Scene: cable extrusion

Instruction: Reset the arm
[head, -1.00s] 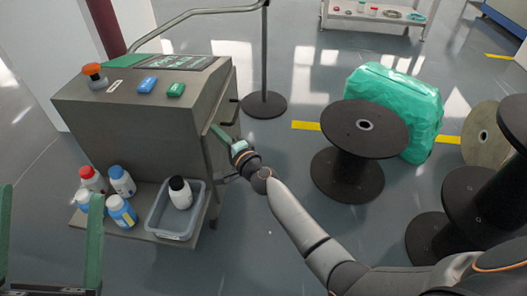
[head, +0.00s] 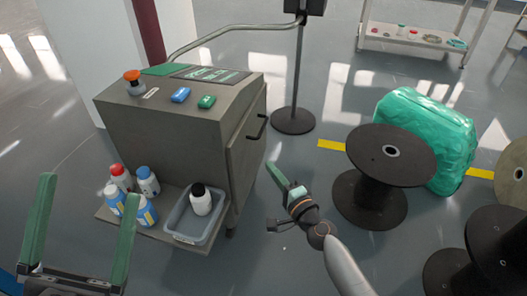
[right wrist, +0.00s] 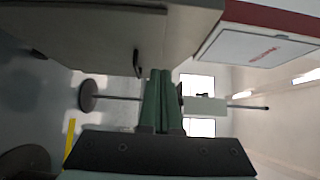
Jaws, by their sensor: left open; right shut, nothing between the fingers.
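My right gripper (head: 277,176) is in the middle of the head view, to the right of the grey control cabinet (head: 165,130) and apart from it. Its green fingers are shut together with nothing between them, and they also show in the right wrist view (right wrist: 162,85). My left gripper (head: 84,220) is at the lower left of the head view. Its two green fingers stand wide apart and empty, in front of the cabinet's shelf with bottles.
A grey bin (head: 193,213) holding a black-capped white bottle (head: 201,200) sits on the cabinet's shelf beside several bottles. A black cable reel (head: 385,175) and a green wrapped bundle (head: 440,135) stand at right. A black post base (head: 293,121) stands behind my right gripper.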

